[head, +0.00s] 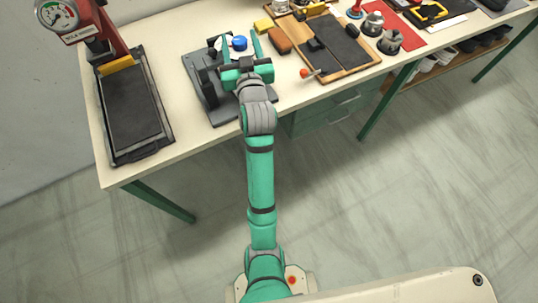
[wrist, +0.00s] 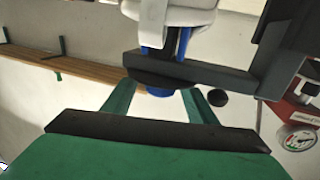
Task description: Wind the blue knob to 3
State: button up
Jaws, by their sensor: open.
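The blue knob (head: 239,43) is on a dark grey machine (head: 237,109) with a flat base, near the left part of the bench. It also shows in the wrist view (wrist: 160,93), below a dark part of the machine. My gripper (head: 239,39) is open, with one green finger on each side of the knob. In the wrist view the fingers (wrist: 160,90) also stand to its left and right, with gaps visible. I cannot tell how far the fingertips are from it in depth. No scale or number on the knob is readable.
A red press with a gauge (head: 57,14) and a black bed (head: 130,104) stands to the left. A brown block (head: 279,40), a yellow block (head: 263,26) and a wooden board with an orange-tipped lever (head: 345,72) lie to the right. Bare bench shows at the front edge.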

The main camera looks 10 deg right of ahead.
jog(key=shift+d+n+y, duration=0.1)
jog(key=shift+n+y, duration=0.3)
jog(key=shift+y, duration=0.3)
jog(key=shift+n+g+y, duration=0.4)
jog(key=shift+n+y, duration=0.6)
jog(key=shift+y, duration=0.5)
jog(key=v, duration=1)
jog(key=s+f+m+g+h, duration=0.1)
jog(key=s+f+m+h, duration=0.3)
jog(key=s+f, duration=1.3)
jog(key=shift+d+f+h, duration=0.3)
jog(key=shift+f+h, duration=0.45)
jog(key=shift+h, duration=0.05)
jog(key=shift+s, duration=0.15)
